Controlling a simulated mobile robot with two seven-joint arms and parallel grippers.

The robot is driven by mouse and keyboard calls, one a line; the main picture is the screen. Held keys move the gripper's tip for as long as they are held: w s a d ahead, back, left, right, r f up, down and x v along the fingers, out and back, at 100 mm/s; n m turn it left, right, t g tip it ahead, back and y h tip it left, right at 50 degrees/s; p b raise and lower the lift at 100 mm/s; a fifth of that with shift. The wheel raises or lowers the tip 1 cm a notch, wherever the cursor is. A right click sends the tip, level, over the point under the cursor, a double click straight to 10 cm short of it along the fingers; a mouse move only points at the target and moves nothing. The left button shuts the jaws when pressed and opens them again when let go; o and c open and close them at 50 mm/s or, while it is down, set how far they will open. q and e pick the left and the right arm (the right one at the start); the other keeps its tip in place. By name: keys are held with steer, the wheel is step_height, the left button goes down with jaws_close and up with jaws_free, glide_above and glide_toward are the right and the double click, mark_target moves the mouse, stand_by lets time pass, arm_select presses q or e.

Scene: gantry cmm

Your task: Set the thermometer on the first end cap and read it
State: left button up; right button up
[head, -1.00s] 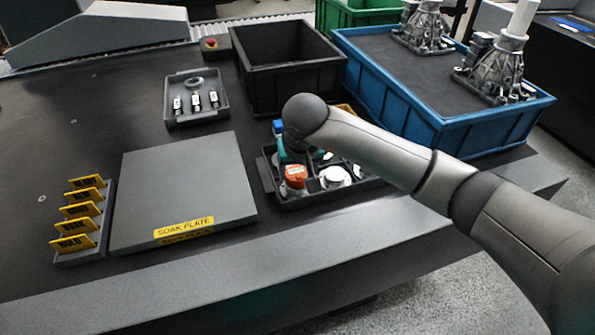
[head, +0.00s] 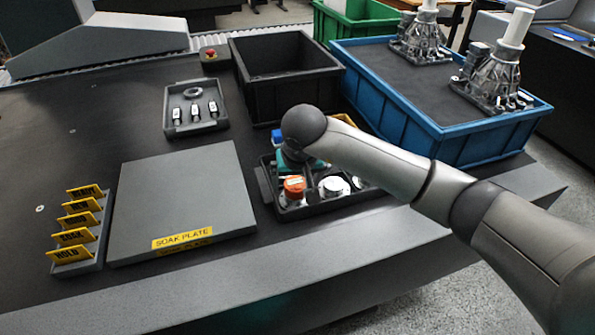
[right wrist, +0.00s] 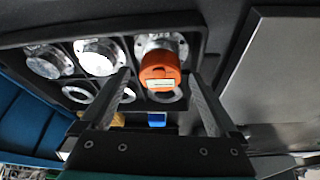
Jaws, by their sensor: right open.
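A black compartment tray (head: 300,214) holds several silver flanged end caps, such as a pale one (head: 333,187) and another in the wrist view (right wrist: 48,64). An orange-topped device (head: 294,187), which looks like the thermometer, stands at a silver flange in the tray's front left compartment. The wrist view shows this orange device (right wrist: 160,72) between the fingers of my right gripper (right wrist: 160,78). That gripper is open, with gaps visible on both sides of the orange body. In the head view my own arm hides the fingers. My left gripper is not in view.
The grey soak plate (head: 185,195) lies left of the tray, with a rack of yellow cards (head: 78,227) beyond. A small tray of parts (head: 196,108), an empty black bin (head: 285,70) and a blue crate of castings (head: 390,100) stand behind. The table's left is clear.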

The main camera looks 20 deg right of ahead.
steer(key=shift+r, duration=0.25)
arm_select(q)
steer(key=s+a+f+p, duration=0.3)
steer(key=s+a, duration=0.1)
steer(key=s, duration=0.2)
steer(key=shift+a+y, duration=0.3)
arm_select(e)
steer(key=v, duration=1.1)
steer(key=shift+s+r, duration=0.25)
steer(key=shift+r, duration=0.1)
